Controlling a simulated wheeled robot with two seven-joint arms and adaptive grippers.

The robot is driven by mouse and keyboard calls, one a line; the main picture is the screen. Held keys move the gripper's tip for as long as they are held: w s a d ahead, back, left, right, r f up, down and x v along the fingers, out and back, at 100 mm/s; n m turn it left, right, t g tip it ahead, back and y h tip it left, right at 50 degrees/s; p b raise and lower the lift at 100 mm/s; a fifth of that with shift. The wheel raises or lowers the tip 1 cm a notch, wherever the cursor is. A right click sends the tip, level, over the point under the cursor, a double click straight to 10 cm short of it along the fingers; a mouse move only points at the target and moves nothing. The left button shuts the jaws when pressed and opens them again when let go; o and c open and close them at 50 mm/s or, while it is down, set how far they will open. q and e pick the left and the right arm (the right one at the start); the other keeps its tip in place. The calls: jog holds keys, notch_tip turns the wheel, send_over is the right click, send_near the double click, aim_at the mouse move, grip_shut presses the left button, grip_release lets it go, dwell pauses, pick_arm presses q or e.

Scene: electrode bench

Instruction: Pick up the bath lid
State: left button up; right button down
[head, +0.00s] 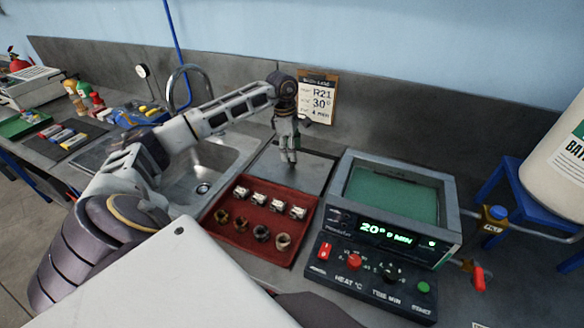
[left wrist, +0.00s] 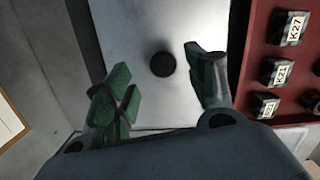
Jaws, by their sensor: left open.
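The bath lid (head: 311,174) is a flat grey metal plate lying on the bench between the sink and the bath. In the left wrist view the lid (left wrist: 135,35) shows a round black knob (left wrist: 162,64) on top. My left gripper (head: 289,156) points down over the lid. In the left wrist view its green-padded fingers (left wrist: 163,85) are apart, with the knob showing between them and nothing held. The fingers hide the knob in the head view. I cannot tell the exact height of the fingertips above it. My right gripper is not in view.
The open bath (head: 392,195) with green liquid stands right of the lid. A red tray (head: 228,235) with several labelled blocks and rings lies in front. The sink (head: 190,165) and its tap are left. A clipboard (head: 318,97) leans against the back wall.

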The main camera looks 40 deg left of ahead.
aim_at(292, 165)
pick_arm(q)
jog(key=shift+s+d+f+p, duration=0.15)
jog(key=shift+f+p, duration=0.2)
jog(key=shift+f, duration=0.9)
jog(key=shift+d+f, duration=0.1)
jog(key=shift+f, duration=1.2)
grip_shut()
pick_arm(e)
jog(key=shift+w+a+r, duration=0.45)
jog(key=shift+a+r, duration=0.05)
